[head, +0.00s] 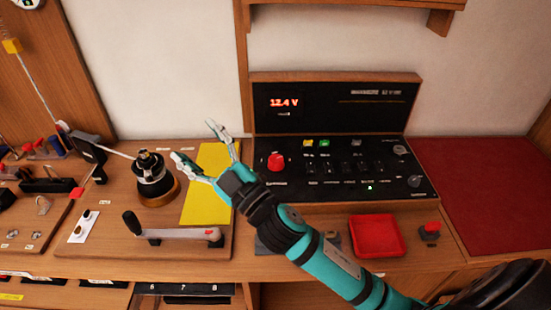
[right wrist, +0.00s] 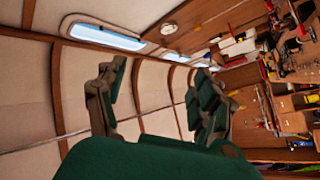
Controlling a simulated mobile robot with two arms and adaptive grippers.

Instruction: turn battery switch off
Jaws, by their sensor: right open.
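The black switch panel (head: 330,181) stands at the back of the bench with several small rocker switches on it. A red knob (head: 276,161), which looks like the battery switch, sits at the panel's left side; its exact setting is too small to read. The upright display (head: 283,103) behind it reads 12.4 V in red. My right gripper (head: 195,141) is open and empty, left of the red knob and apart from it, over the yellow sheet. In the right wrist view its two fingers (right wrist: 158,95) are spread with nothing between them. My left gripper is out of view.
A black and metal winch (head: 153,180) and a crank handle (head: 180,233) are on the bench at left. The yellow sheet (head: 205,205) lies behind the handle. A red tray (head: 377,236) and a small red-topped block (head: 430,232) lie in front of the panel. A shelf (head: 350,5) hangs above.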

